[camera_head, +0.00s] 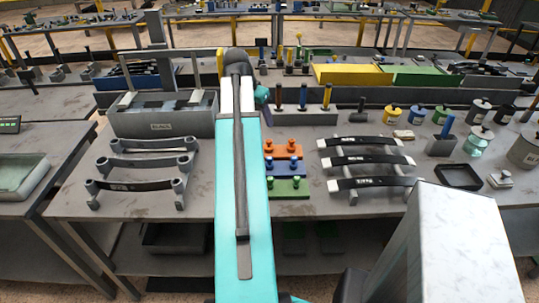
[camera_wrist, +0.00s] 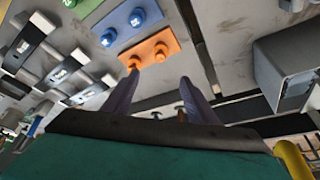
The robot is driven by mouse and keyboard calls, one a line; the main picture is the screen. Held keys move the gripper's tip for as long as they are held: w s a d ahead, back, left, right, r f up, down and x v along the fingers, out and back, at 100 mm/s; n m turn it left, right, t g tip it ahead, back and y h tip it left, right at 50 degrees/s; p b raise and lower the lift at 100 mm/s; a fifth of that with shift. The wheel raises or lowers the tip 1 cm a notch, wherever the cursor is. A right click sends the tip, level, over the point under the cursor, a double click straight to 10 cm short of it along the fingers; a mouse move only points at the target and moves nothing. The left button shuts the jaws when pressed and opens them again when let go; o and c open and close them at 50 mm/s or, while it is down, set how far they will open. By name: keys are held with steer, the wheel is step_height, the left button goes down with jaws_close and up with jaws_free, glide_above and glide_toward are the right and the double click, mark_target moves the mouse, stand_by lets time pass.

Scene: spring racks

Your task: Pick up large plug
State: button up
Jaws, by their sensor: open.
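Three coloured plates with upright plugs stand on the bench, just right of my arm in the head view: orange (camera_head: 284,154), blue (camera_head: 287,168) and green (camera_head: 289,190). In the wrist view, the orange plate (camera_wrist: 148,47) carries two orange plugs, one (camera_wrist: 160,54) in front of the gap between my fingers and one (camera_wrist: 133,62) by the left fingertip. The blue plate (camera_wrist: 128,22) carries two blue plugs (camera_wrist: 138,17). I cannot tell which is the large plug. My gripper (camera_wrist: 159,78) is open and looks empty; contact is unclear. My arm hides it in the head view.
Black labelled springs lie on racks right (camera_head: 365,161) and left (camera_head: 135,185) of the plates. A grey box (camera_head: 160,125) stands at the left. Jars (camera_head: 475,142) and a black tray (camera_head: 458,176) are at the right. Upright rods (camera_head: 303,95) stand behind the plates.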

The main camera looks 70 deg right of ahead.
mark_target(269, 141)
step_height(269, 141, down, 2)
steer(key=shift+f+b, duration=0.1)
steer(key=shift+b, duration=0.5)
steer(key=shift+d, duration=0.1)
steer(key=shift+p+x, duration=0.9)
steer(key=shift+x, duration=3.4)
steer(key=shift+s, duration=0.1)
steer(key=shift+f, duration=0.1)
steer(key=shift+p+x, duration=1.05)
steer(key=shift+x, duration=1.45)
steer(key=shift+s, duration=0.1)
steer(key=c, duration=1)
